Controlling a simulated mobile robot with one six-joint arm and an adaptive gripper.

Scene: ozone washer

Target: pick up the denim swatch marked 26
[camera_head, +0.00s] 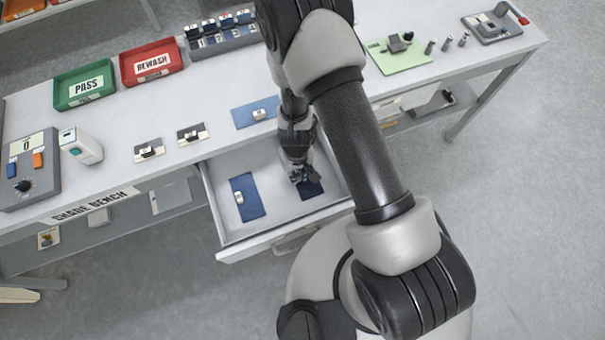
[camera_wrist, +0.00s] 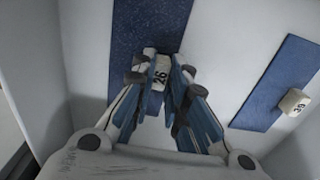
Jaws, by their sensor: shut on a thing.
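The denim swatch marked 26 is a dark blue rectangle with a pale tag reading 26. In the head view the swatch (camera_head: 311,190) lies in the open drawer (camera_head: 226,218), toward its right side. In the wrist view the swatch (camera_wrist: 150,22) runs up from between the fingers, and its tag (camera_wrist: 159,75) sits between them. My gripper (camera_head: 302,175) reaches down into the drawer. In the wrist view my gripper (camera_wrist: 160,75) is shut on the tag of swatch 26. The fingers hide part of the tag and the swatch's near end.
A lighter blue swatch (camera_head: 248,199) lies left in the drawer; its tag (camera_wrist: 295,102) reads 39. Drawer walls stand close around my gripper. Another blue swatch (camera_head: 254,112) lies on the bench top. PASS (camera_head: 85,85) and REWASH (camera_head: 150,63) trays stand at the back left.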

